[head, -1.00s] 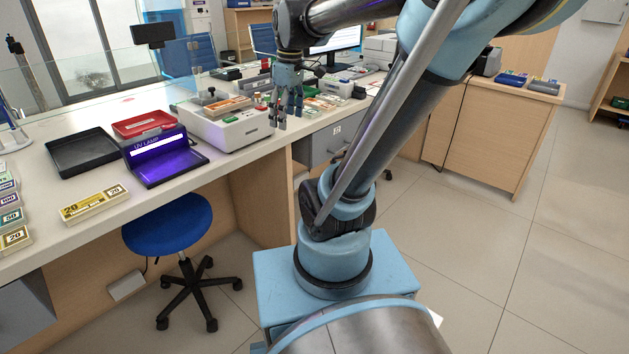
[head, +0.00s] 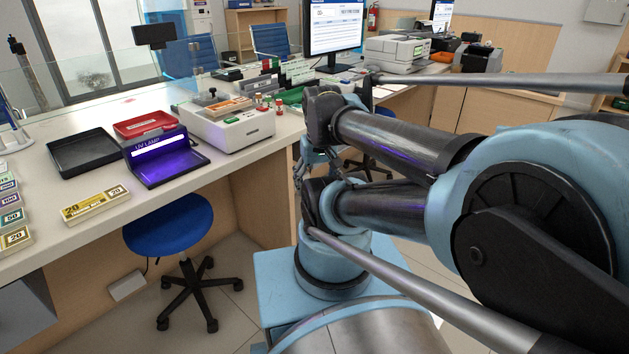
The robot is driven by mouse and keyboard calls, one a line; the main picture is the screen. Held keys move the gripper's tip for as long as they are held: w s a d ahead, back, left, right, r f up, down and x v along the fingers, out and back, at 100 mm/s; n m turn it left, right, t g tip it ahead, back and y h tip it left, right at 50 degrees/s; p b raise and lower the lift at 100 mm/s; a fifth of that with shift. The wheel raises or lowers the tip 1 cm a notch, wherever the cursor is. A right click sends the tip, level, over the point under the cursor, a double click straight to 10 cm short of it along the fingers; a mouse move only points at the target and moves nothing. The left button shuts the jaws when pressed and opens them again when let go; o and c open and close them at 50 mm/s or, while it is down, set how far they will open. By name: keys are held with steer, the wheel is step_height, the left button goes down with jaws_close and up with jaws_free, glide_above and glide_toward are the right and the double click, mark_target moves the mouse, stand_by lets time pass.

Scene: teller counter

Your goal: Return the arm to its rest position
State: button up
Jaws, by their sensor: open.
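My arm is folded back over my base at the right of the head view, its links lying low and close together. My gripper (head: 303,172) hangs beside the lower arm joint, off the counter's front edge. Its dark fingers are apart and I see nothing between them. Part of it is hidden or blends with the arm behind it.
The counter (head: 60,228) runs along the left with a glowing UV lamp (head: 168,162), a black tray (head: 85,153), a red tray (head: 146,124), a white machine (head: 228,126) and banknote bundles (head: 96,205). A blue stool (head: 170,222) stands before it. Floor is open beneath.

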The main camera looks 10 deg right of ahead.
steer(key=shift+w+f, duration=0.2)
steer(key=shift+w, duration=0.3)
